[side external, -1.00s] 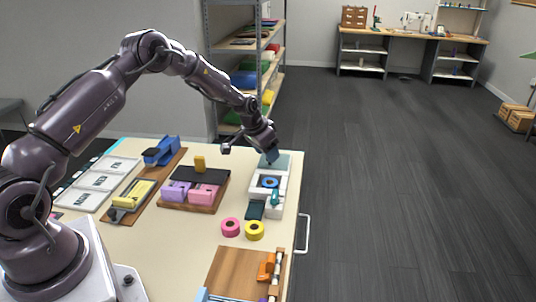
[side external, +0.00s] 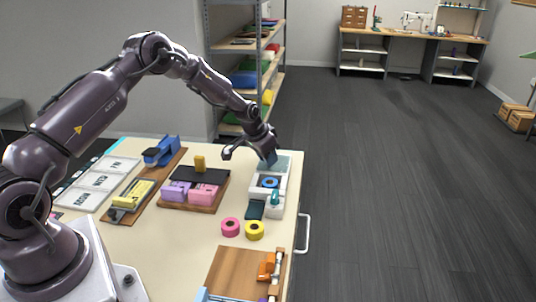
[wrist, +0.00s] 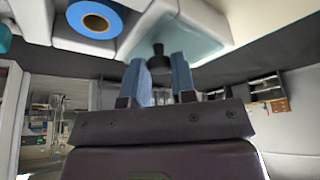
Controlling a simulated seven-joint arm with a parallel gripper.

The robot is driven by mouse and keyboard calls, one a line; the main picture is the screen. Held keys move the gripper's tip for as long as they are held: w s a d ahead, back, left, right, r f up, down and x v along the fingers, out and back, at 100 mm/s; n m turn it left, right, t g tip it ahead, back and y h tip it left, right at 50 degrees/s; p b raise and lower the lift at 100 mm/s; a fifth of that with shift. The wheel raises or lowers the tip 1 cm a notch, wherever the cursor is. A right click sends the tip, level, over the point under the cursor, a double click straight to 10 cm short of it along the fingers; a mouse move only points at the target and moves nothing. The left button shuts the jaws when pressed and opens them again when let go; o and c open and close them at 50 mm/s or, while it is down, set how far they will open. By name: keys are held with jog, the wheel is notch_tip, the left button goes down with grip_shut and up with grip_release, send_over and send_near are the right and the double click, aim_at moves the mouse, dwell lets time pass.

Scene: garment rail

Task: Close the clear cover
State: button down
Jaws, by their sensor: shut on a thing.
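The clear cover (side external: 283,163) is a pale teal, see-through panel at the far end of a white device (side external: 281,187) near the table's right edge. It looks open, and the blue ring (side external: 269,183) inside the device is exposed. In the wrist view the cover (wrist: 200,32) fills the top middle, with a dark knob (wrist: 157,57) on it. My gripper (wrist: 164,72) has its blue fingers on both sides of this knob, closed on it. In the side view my gripper (side external: 270,160) is at the cover, and its fingers hide part of it.
A dark green block (side external: 255,210), a pink tape roll (side external: 230,227) and a yellow tape roll (side external: 254,230) lie in front of the device. Pink and purple boxes (side external: 203,194) sit on a board to its left. A shelf rack (side external: 245,60) stands behind the table.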

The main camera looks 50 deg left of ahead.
jog(key=s+d, duration=0.6)
jog(key=shift+d, duration=0.15)
jog(key=shift+s, duration=0.1)
jog(key=c, duration=0.9)
grip_release()
jog(key=shift+c, duration=0.2)
jog(key=shift+r, duration=0.25)
jog(key=v, duration=1.2)
jog(key=shift+r, duration=0.25)
jog(key=shift+s, duration=0.1)
